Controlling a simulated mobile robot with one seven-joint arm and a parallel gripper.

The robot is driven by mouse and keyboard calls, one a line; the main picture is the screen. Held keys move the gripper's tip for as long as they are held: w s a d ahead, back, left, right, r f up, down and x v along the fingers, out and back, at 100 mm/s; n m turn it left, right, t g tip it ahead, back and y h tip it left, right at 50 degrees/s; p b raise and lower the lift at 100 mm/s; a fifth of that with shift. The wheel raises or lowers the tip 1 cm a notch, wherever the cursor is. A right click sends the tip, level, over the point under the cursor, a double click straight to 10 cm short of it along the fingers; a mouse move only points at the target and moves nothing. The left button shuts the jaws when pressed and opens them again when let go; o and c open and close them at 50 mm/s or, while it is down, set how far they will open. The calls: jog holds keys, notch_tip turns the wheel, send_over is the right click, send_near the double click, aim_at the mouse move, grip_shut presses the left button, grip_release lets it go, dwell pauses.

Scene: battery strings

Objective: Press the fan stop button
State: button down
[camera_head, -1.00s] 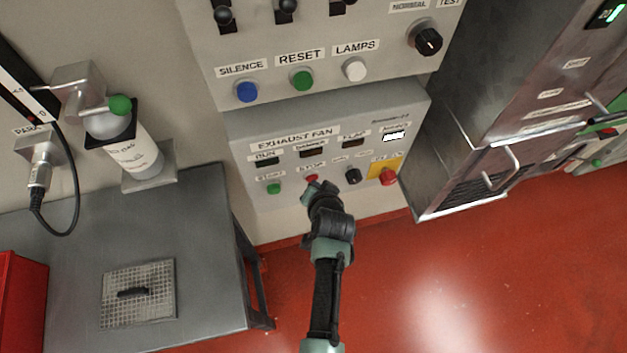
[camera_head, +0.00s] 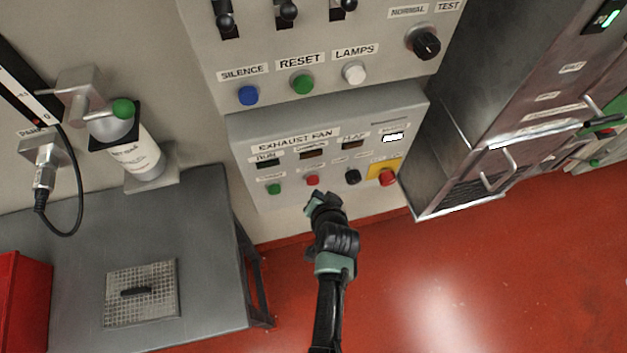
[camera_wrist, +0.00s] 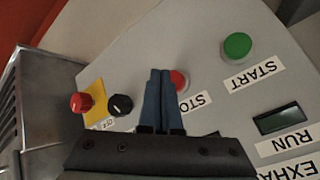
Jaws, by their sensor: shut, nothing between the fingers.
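The exhaust fan panel (camera_head: 345,119) is a grey box on the wall. Its red stop button (camera_head: 312,180) sits between a green start button (camera_head: 274,188) and a black knob (camera_head: 352,177). In the wrist view the stop button (camera_wrist: 180,81) is partly hidden behind the fingers, and its label is partly covered. My gripper (camera_wrist: 160,73) has its two blue fingers together, with nothing between them. In the head view my gripper (camera_head: 313,203) is just below the stop button, with a visible gap in the picture.
A red emergency-style button (camera_head: 387,178) on a yellow plate is at the panel's right. Above are blue (camera_head: 248,95), green (camera_head: 302,84) and white (camera_head: 354,73) buttons. A metal cabinet (camera_head: 440,150) stands right; a grey table (camera_head: 205,240) stands left.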

jog(key=s, duration=0.1)
jog(key=s+d+p, duration=0.1)
jog(key=s, duration=0.2)
jog(key=shift+s+d, duration=0.25)
dwell(0.8)
